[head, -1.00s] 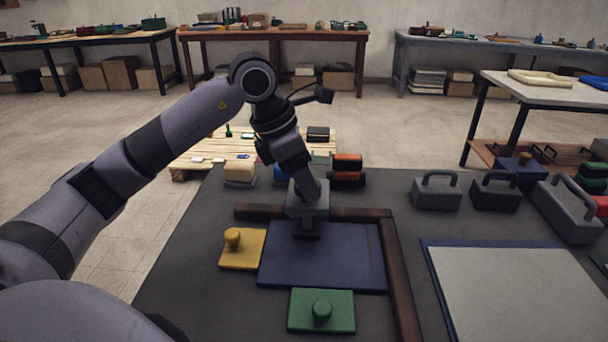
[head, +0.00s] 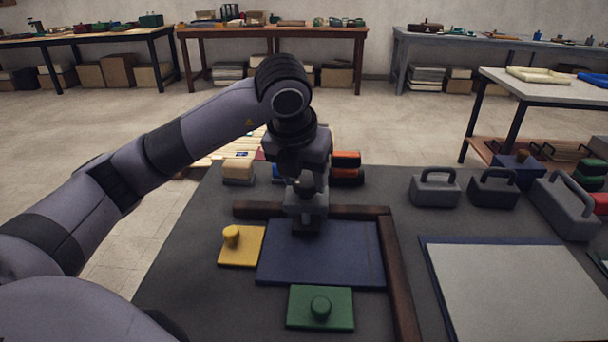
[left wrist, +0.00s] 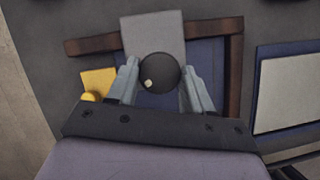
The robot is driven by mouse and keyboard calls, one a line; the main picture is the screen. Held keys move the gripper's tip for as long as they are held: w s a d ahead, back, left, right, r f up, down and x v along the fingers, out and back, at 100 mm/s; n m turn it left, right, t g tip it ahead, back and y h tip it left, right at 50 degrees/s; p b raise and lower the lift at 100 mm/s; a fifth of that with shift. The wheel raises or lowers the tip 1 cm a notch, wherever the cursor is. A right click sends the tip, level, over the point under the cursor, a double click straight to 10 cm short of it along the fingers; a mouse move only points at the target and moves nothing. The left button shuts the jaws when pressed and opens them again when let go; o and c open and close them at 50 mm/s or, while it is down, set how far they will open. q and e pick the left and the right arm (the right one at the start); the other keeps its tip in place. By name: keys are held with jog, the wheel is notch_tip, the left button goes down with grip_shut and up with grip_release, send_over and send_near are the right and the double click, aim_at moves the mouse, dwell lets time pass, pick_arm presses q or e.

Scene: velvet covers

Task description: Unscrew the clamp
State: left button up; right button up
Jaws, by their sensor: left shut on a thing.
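The clamp shows in the left wrist view as a grey block (left wrist: 153,32) lying across the brown wooden edge strip, with a dark round knob (left wrist: 160,74) in front of it. My left gripper (left wrist: 158,68) has one finger on each side of the knob and is shut on it. In the head view my left gripper (head: 304,188) points down at the clamp (head: 306,212), at the far edge of the dark blue board (head: 325,265). The gripper hides part of the clamp there. My right gripper is in neither view.
A wooden frame (head: 397,270) borders the board at the back and right. A yellow plate (head: 243,252) and a green plate (head: 322,318), each with a knob, lie nearby. A pale panel (head: 520,290) and grey handled weights (head: 434,192) are at the right.

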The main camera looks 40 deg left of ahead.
pick_arm(q)
jog(key=n, duration=0.1)
jog(key=n+y, duration=0.1)
jog(key=shift+w+r+n+p, duration=0.1)
jog(key=shift+r+n+p, duration=0.1)
jog(key=shift+n+p, duration=0.15)
jog(key=n+p, duration=0.1)
jog(key=n, duration=0.1)
jog(key=n+g+y+p, duration=0.1)
jog(key=shift+d+r+n+p, duration=0.15)
jog(key=shift+n+p, duration=0.2)
jog(key=n+g+p, duration=0.1)
jog(key=n+p, duration=0.2)
jog(key=shift+w+y, duration=0.1)
jog(key=shift+y, duration=0.3)
jog(key=shift+n+g+p, duration=0.4)
jog(key=shift+n+p, duration=0.4)
jog(key=shift+n, duration=0.1)
jog(key=shift+w+f+n+g+p, duration=0.1)
jog(key=shift+f+n+g+p, duration=0.2)
jog(key=shift+n+p, duration=0.35)
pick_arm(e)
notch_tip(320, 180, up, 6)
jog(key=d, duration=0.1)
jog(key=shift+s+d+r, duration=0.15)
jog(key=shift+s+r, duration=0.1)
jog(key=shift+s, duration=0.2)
pick_arm(q)
jog(key=o, duration=1)
